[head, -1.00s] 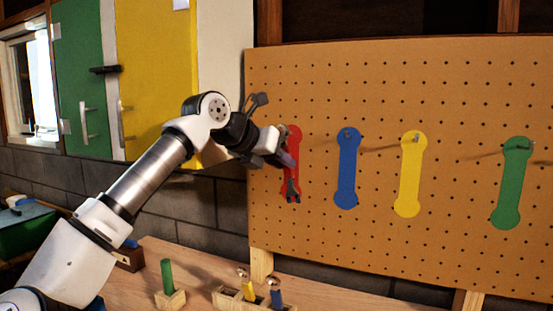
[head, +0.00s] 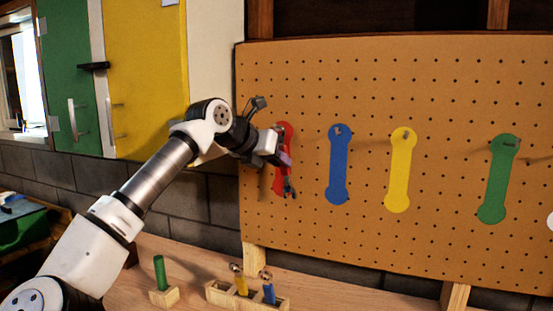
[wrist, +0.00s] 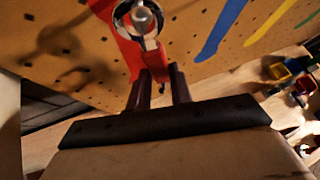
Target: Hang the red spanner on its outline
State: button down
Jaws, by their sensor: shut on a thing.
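The red outline (head: 283,132) is on the pegboard, leftmost of the row, and my gripper partly covers it. My gripper (head: 284,160) is in front of it, shut on the red spanner. In the wrist view, the fingers (wrist: 160,80) close on the spanner's red handle. The spanner's silver ring (wrist: 124,15) sits at the top of the wrist view, with a round metal peg end (wrist: 143,18) showing inside it. I cannot tell how far the peg passes through the ring. A dark lower end of the spanner (head: 290,188) shows below my gripper in the head view.
Blue (head: 337,165), yellow (head: 400,172) and green (head: 498,180) outlines with pegs are to the right on the pegboard (head: 440,100). Below, a wooden rack (head: 220,294) holds yellow and blue tools; a green-handled one (head: 159,272) stands in a block.

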jog(key=shift+f, duration=0.1)
dwell(0.3)
jog(key=c, duration=1.2)
grip_release()
jog(key=shift+o, duration=0.2)
